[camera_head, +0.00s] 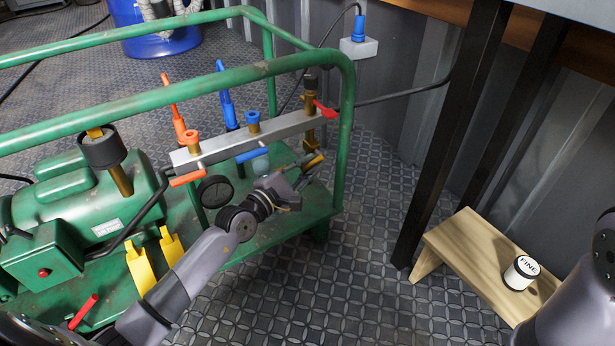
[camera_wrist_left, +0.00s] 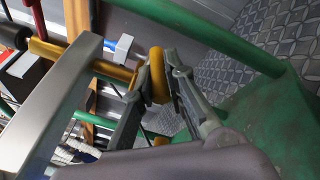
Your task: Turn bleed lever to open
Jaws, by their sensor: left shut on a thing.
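A grey manifold bar (camera_head: 255,140) on the green-framed machine carries an orange lever (camera_head: 187,177), a blue lever (camera_head: 253,154) and a red lever (camera_head: 325,110). A yellow lever end (camera_head: 314,162) sits below the bar's right end. I cannot read which lever is labelled bleed. My left gripper (camera_head: 304,176) reaches up to the yellow end and is shut on it. In the left wrist view, the yellow end (camera_wrist_left: 158,76) lies between my fingers (camera_wrist_left: 163,90), beside a brass stem (camera_wrist_left: 105,70). My right gripper is out of view.
A green tube rail (camera_head: 346,140) stands close to the right of my left gripper. Orange and blue hand pieces (camera_head: 174,105) rise behind the bar. A wooden stool (camera_head: 470,255) with a jar marked FINE (camera_head: 520,272) stands at right. The floor between is clear.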

